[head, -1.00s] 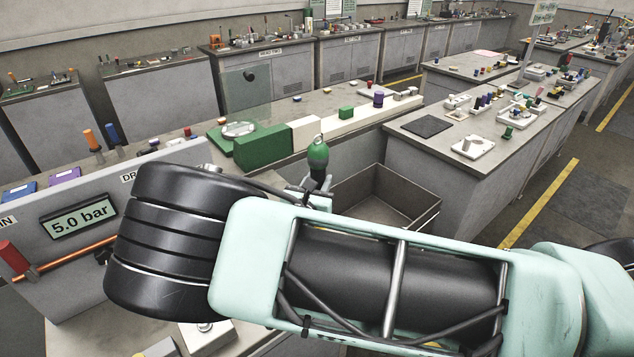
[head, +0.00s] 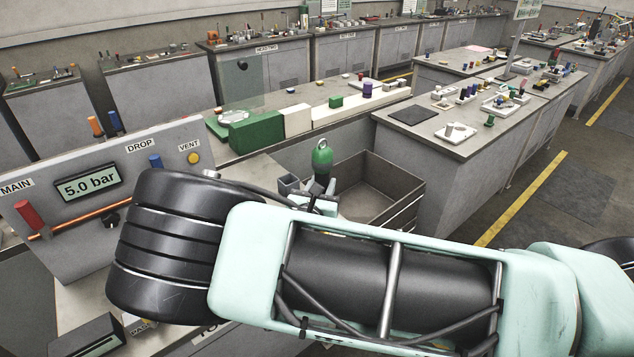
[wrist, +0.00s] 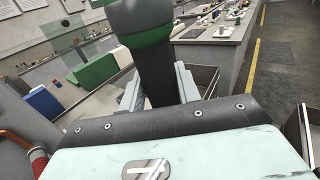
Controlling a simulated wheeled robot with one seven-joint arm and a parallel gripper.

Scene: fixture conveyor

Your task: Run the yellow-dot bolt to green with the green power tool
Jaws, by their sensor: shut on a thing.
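The green power tool (head: 322,155) stands upright above my forearm in the head view, with a green top and a dark body. My gripper (wrist: 158,88) is shut on the tool's dark body in the wrist view, one grey finger on each side. The green tool (wrist: 148,40) also fills the top middle of the wrist view, its top cut off. My gripper in the head view is partly hidden behind my arm. I cannot make out a yellow-dot bolt in either view.
An open grey bin (head: 385,168) stands just right of the tool. A panel with a 5.0 bar display (head: 88,187), a red handle and a yellow button stands at left. A bench behind carries a green block (head: 257,132) and white blocks. A grey-topped table (head: 400,132) stands at right.

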